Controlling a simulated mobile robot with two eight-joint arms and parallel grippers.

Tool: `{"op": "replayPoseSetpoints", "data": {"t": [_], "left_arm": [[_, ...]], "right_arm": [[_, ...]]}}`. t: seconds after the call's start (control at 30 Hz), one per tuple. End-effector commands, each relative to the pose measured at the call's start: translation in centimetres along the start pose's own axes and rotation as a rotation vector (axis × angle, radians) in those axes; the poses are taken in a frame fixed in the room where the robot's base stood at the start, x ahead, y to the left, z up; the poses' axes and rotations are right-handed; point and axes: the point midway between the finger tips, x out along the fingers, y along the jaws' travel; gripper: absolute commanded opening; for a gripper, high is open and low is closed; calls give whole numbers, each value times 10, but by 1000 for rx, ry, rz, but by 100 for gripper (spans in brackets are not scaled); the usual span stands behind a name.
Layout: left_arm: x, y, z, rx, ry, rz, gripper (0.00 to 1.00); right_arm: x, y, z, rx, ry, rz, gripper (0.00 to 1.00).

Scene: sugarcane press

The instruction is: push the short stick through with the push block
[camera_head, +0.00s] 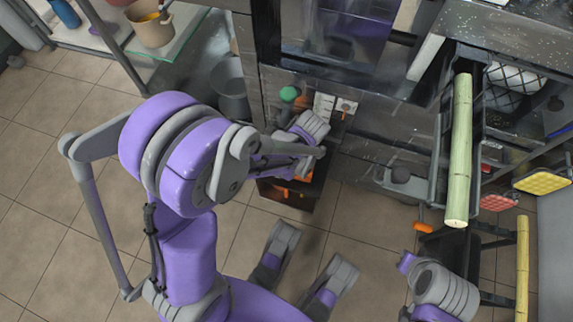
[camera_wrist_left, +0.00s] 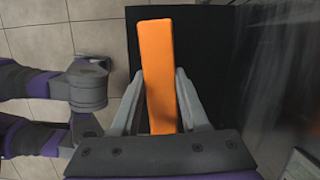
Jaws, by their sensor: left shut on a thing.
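My left gripper (camera_wrist_left: 158,95) is shut on an orange push block (camera_wrist_left: 158,50), whose long bar stands out between the fingers in the left wrist view. In the head view my left arm reaches to the front of the dark metal press (camera_head: 370,155), and the fingertips are mostly hidden by the wrist. A pale green cane stick (camera_head: 460,150) lies along a dark tray on the right. Another, thinner-looking stick (camera_head: 522,265) stands at the lower right. I cannot tell which is the short stick.
A dark box (camera_head: 290,198) with orange inside is below my left gripper. A green knob (camera_head: 290,93) is on the press front. A grey bin (camera_head: 232,88) and a glass-topped table (camera_head: 165,48) are at the left. Tiled floor (camera_head: 60,200) is clear at the left.

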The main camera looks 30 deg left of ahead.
Motion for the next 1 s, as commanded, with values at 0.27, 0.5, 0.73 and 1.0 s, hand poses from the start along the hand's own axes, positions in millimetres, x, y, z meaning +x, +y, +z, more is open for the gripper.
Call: {"op": "replayPoseSetpoints", "data": {"t": [0.27,0.5,0.73,1.0], "left_arm": [[-19,15,6,1,0,0,0],[-37,30,12,1,0,-1,0],[-54,45,17,0,0,-1,0],[-56,49,18,0,0,0,0]], "right_arm": [[-16,0,-3,0,1,0,0],[-31,0,-6,0,5,0,0],[-45,0,-10,0,9,0,0],[-48,0,-10,0,10,0,0]]}}
